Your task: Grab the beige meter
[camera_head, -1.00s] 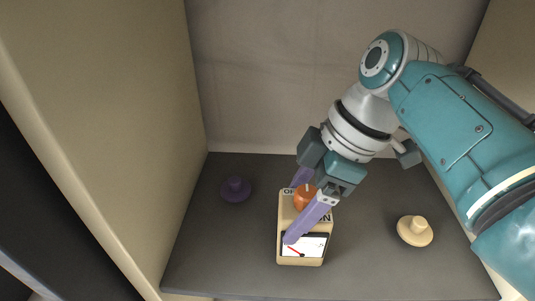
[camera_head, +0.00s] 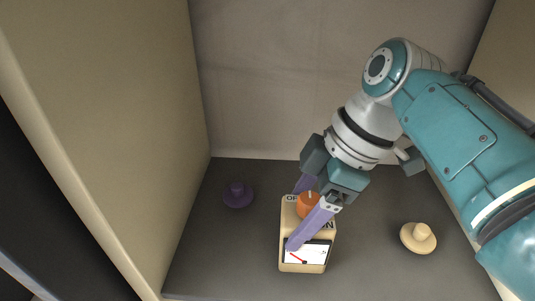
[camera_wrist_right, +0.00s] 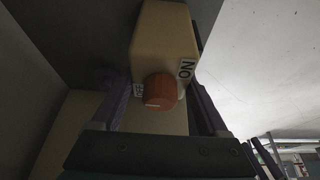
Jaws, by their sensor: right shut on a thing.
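The beige meter (camera_head: 287,235) is on the dark shelf, with an orange knob (camera_head: 308,205), ON/OFF lettering and a white dial with a red needle. My right gripper (camera_head: 291,220) has its purple fingers on either side of the meter and is shut on it. One finger crosses in front of the dial and the other is partly hidden behind the meter. In the right wrist view the beige meter (camera_wrist_right: 165,35) sits between the fingers, its orange knob (camera_wrist_right: 161,91) facing the camera. I cannot tell if the meter is clear of the shelf. My left gripper is not in view.
A purple round knobbed piece (camera_head: 238,195) lies on the shelf (camera_head: 215,250) to the left. A beige round knobbed piece (camera_head: 418,238) lies to the right. Beige side walls and a pale back panel (camera_head: 270,90) enclose the shelf.

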